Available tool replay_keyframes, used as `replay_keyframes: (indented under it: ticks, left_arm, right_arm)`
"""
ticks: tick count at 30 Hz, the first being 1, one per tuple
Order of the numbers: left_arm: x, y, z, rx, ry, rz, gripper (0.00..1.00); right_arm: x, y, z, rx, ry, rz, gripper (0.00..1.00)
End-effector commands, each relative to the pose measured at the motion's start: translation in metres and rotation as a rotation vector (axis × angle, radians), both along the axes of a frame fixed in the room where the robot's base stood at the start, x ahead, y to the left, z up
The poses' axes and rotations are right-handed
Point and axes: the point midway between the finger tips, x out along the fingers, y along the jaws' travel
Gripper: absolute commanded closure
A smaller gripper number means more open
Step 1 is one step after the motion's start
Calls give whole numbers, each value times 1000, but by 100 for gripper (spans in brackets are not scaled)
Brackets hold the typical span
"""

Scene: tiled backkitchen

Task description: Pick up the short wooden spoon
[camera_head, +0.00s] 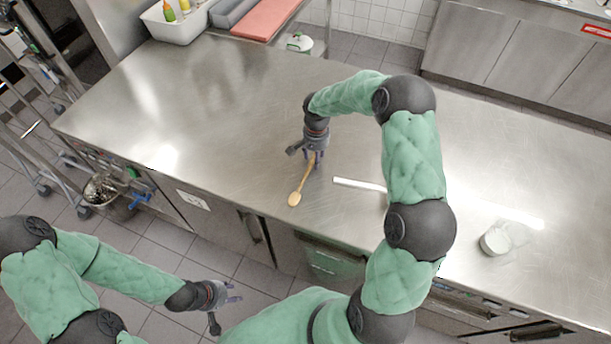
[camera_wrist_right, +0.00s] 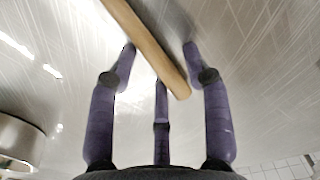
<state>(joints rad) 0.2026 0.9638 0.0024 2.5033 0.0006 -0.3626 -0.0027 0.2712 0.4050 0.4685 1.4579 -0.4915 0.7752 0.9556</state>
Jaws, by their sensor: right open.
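The short wooden spoon (camera_head: 299,190) lies on the steel counter near its front edge, its bowl toward the front and its handle toward my right gripper. My right gripper (camera_head: 313,160) is over the handle end, pointing down. In the right wrist view the spoon's handle (camera_wrist_right: 150,48) runs slantwise between the spread purple fingers of the gripper (camera_wrist_right: 162,62); the fingers are open and I see no firm contact. My left gripper (camera_head: 232,293) is low over the floor in front of the counter, away from the spoon; its fingers are too small to judge.
A white-grey cup (camera_head: 495,239) stands at the right of the steel counter (camera_head: 230,100). A white bin with bottles (camera_head: 176,27) and a red board (camera_head: 267,18) are at the back left. The counter left of the spoon is clear.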

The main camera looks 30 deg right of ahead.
Motion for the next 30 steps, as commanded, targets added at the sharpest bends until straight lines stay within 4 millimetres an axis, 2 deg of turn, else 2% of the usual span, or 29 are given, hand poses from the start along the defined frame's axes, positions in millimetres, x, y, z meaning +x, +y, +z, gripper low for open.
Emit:
replay_keyframes:
  ticks: [2, 7, 24, 26, 30]
  left_arm:
    - [0, 0, -2, 0, 0, 0, 60]
    - [0, 0, -1, 0, 0, 0, 60]
    - [0, 0, 3, 0, 0, 0, 60]
    - [0, 0, 5, 0, 0, 0, 60]
    - [0, 0, 7, 0, 0, 0, 60]
  right_arm:
    - [0, 0, -1, 0, 0, 0, 51]
    - [0, 0, -1, 0, 0, 0, 99]
    - [-1, 0, 2, 1, 2, 1, 100]
    - [0, 0, 6, 0, 0, 0, 100]
    - [1, 0, 28, -2, -3, -1, 100]
